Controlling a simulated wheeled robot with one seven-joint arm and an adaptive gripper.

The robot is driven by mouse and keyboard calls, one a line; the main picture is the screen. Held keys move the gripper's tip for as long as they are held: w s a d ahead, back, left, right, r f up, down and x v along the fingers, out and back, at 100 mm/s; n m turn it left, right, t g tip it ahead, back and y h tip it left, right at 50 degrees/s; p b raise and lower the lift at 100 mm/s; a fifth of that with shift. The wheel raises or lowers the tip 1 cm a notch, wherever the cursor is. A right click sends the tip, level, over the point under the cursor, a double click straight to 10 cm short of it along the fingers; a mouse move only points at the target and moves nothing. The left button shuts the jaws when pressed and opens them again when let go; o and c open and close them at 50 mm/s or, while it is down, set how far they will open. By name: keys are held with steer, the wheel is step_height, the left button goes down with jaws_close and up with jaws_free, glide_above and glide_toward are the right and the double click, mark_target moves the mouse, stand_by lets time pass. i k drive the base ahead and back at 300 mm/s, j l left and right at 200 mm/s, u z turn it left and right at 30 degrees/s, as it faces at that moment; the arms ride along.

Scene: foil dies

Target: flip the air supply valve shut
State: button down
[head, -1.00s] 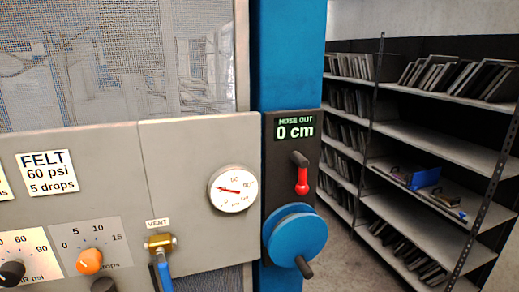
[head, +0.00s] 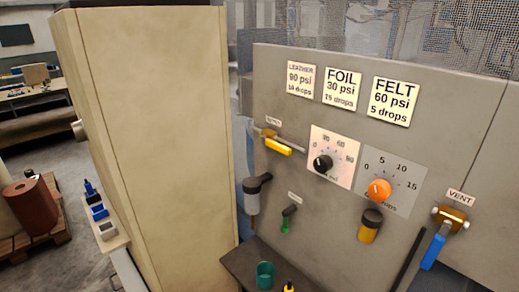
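A brass valve with a yellow lever (head: 278,145) is at the upper left of the grey panel (head: 330,215) in the head view. A small tag above it is too small to read surely. Its lever points right and slightly down, nearly level. A second valve with a blue lever (head: 434,250), tagged VENT, is at the panel's right; its lever hangs down and slightly left. My gripper is not in view.
A black knob (head: 322,165) and an orange knob (head: 379,189) sit between the valves, below LEATHER, FOIL and FELT cards. A tall beige cabinet (head: 150,130) stands left of the panel. A dark shelf (head: 262,268) with a green cup juts out below.

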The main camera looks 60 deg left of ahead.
mark_target(281, 148)
steer(key=u, duration=2)
